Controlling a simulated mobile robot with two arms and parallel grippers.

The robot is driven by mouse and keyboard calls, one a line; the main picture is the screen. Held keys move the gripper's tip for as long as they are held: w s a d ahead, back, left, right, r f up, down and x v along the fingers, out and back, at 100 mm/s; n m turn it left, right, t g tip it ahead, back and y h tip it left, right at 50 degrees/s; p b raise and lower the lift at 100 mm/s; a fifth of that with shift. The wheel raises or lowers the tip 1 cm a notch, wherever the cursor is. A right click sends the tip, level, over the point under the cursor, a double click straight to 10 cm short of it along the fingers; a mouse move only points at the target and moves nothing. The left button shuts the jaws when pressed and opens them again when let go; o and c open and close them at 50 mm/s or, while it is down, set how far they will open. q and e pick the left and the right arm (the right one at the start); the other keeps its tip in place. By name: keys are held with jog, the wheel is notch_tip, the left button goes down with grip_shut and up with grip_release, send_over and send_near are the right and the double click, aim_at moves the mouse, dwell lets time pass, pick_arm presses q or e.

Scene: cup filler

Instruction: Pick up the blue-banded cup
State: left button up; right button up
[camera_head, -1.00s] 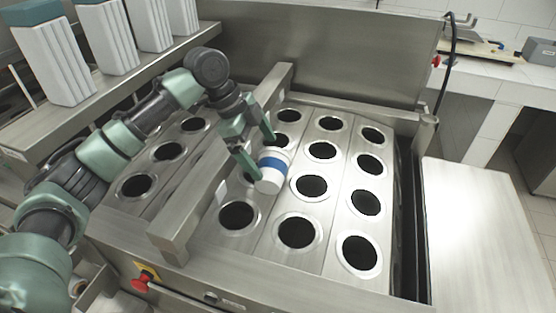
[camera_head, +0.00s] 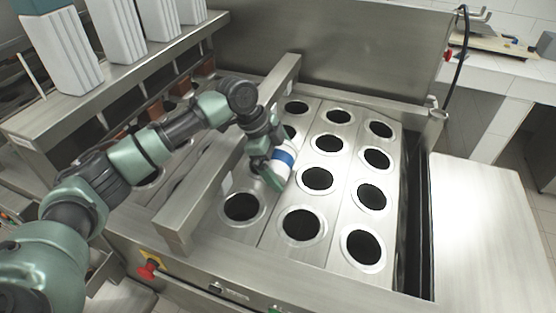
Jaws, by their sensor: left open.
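The blue-banded cup (camera_head: 283,158) is white with a blue band around its middle. It leans over the metal top among the round holes, partly hidden by my left gripper. My left gripper (camera_head: 272,156) is open and right at the cup's left side. One green finger crosses the cup's lower left; the other finger is mostly hidden. I cannot tell whether the fingers touch the cup. My right gripper is not in view.
The steel top has rows of dark round holes (camera_head: 302,225). A raised metal bar (camera_head: 225,160) runs left of the cup, under my left arm. White cup stacks (camera_head: 60,55) stand on a shelf at upper left. A bare steel surface (camera_head: 485,220) lies at right.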

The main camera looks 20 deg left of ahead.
pick_arm(q)
jog(key=c, duration=1.1)
